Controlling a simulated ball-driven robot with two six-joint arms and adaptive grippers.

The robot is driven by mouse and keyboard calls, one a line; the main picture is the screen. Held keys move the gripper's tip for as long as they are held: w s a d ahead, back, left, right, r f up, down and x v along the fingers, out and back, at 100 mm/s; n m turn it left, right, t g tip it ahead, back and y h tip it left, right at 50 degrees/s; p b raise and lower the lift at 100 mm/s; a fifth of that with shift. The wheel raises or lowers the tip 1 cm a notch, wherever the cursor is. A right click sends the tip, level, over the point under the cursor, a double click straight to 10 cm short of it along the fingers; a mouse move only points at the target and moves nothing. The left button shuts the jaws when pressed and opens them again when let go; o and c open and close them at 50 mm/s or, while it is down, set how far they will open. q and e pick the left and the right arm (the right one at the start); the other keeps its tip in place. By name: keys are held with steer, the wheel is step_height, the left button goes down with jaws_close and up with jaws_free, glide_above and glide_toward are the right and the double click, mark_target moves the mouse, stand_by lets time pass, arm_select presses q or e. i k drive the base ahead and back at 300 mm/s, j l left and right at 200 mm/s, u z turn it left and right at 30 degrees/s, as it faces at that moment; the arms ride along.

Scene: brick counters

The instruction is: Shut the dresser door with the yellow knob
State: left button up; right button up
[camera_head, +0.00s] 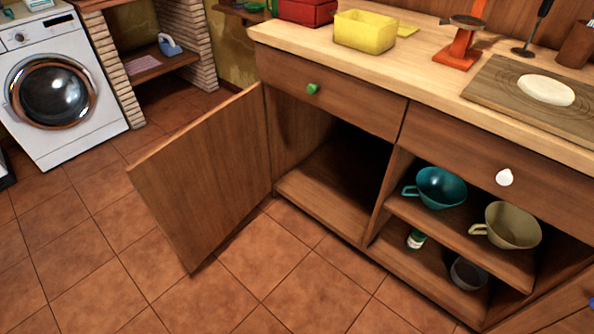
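A wooden dresser (360,100) stands across the right side of the view. Its left door (205,175) stands wide open, hinged at the left of an empty, dark compartment (330,190) and jutting out over the floor. I see a plain brown face of this door. No yellow knob shows in view; a knob on the door's other face would be hidden. The drawer above has a green knob (313,89), and the drawer to the right has a white knob (504,177). Neither of my grippers is in view.
Open shelves hold a teal cup (440,187) and an olive cup (512,225). A door edge with a blue knob (591,302) shows at the lower right. A washing machine (60,90) stands at the back left. The tiled floor (110,255) around the open door is clear.

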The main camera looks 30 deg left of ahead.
mark_target(199, 184)
steer(key=j+z, duration=0.25)
steer(key=j, duration=0.25)
steer(key=j+z, duration=0.25)
steer(key=j, duration=0.25)
steer(key=k+j+z, duration=0.2)
steer(key=j, duration=0.25)
steer(key=j+z, duration=0.25)
steer(key=j, duration=0.25)
steer(key=k+j, duration=0.15)
steer(key=j, duration=0.25)
steer(key=k+j, duration=0.1)
steer(key=j, duration=0.3)
steer(key=k+j, duration=0.15)
steer(key=j, duration=0.3)
steer(key=k+j, duration=0.1)
steer(key=j, duration=0.3)
steer(key=k+j, duration=0.15)
steer(key=j, duration=0.25)
steer(key=k+j, duration=0.1)
steer(key=j, duration=0.3)
